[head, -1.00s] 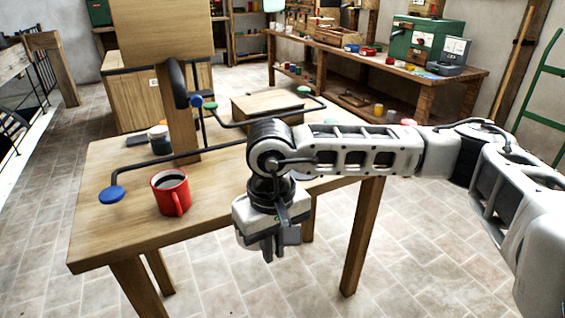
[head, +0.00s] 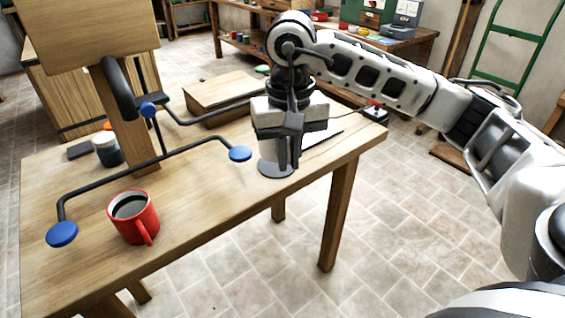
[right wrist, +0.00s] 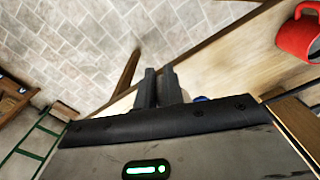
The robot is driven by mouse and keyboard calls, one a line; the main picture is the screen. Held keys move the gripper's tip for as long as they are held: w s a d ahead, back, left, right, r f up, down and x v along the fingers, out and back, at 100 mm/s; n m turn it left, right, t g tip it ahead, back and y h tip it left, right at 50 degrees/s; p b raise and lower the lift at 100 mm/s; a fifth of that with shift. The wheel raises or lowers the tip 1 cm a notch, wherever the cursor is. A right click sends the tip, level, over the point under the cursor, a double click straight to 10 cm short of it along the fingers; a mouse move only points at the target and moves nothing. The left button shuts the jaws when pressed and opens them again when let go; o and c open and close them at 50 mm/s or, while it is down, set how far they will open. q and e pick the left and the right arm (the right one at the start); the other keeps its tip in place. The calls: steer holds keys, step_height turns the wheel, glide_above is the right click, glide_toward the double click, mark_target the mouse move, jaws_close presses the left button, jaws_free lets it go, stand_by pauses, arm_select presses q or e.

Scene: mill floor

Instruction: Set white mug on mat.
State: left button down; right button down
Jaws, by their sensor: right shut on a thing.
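My right gripper (head: 288,152) points down over the right end of the wooden table, shut on the white mug (head: 267,150). The mug is mostly hidden behind the fingers and shows only as a pale side. My left gripper is not in view.
A red mug (head: 133,217) with dark contents stands on the table's left front. A black bent rod frame with blue round ends (head: 240,153) reaches close to the left of the mat. A wooden box (head: 215,95) and a dark cup (head: 107,150) stand farther back.

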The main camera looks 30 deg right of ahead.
steer(key=w, duration=0.1)
steer(key=w+d+f, duration=0.1)
steer(key=w+d, duration=0.1)
steer(key=w, duration=0.1)
steer(key=shift+d+f+p, duration=0.1)
steer(key=shift+f+p, duration=0.25)
steer(key=shift+f, duration=0.05)
steer(key=w+d+f, duration=0.1)
steer(key=f, duration=0.1)
steer(key=w+f, duration=0.2)
steer(key=w+d+f, duration=0.1)
steer(key=f, duration=0.1)
steer(key=shift+w+d, duration=0.25)
steer(key=shift+d, duration=0.05)
steer(key=shift+w+d+f+p, duration=0.1)
steer(key=shift+f+p, duration=0.4)
steer(key=shift+f, duration=1.4)
steer(key=c, duration=1.5)
jaws_free()
